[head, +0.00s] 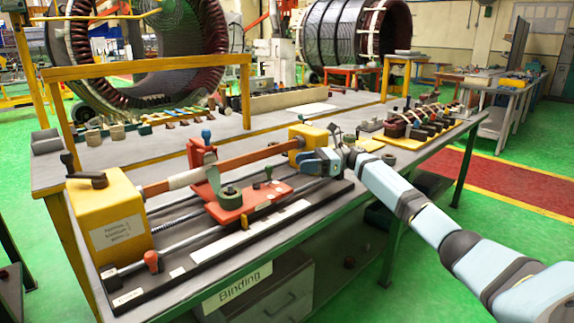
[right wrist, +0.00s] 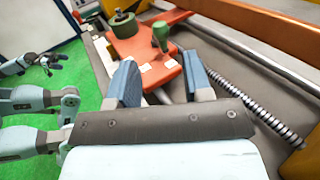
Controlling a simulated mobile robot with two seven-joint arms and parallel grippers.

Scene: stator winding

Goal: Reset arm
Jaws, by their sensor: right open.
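My right gripper (head: 318,163) is open and empty beside the yellow block at the right end of the binding fixture. Its two blue fingers (right wrist: 158,72) show spread apart in the right wrist view, with the red carriage (right wrist: 145,62) beyond them. In the head view the red carriage (head: 240,203) carries a green spool and sits on the fixture's rails. A brown bar with white wrapping (head: 190,178) runs between the left yellow block (head: 108,215) and the right yellow block (head: 306,143). My left gripper does not show in the head view.
The fixture stands on a grey workbench (head: 350,95) with a yellow frame across it. Coil parts (head: 412,120) lie at its right end. Large stators (head: 352,40) stand behind. Green floor (head: 420,265) is open in front. A threaded rod (right wrist: 262,110) lies right of my gripper in the wrist view.

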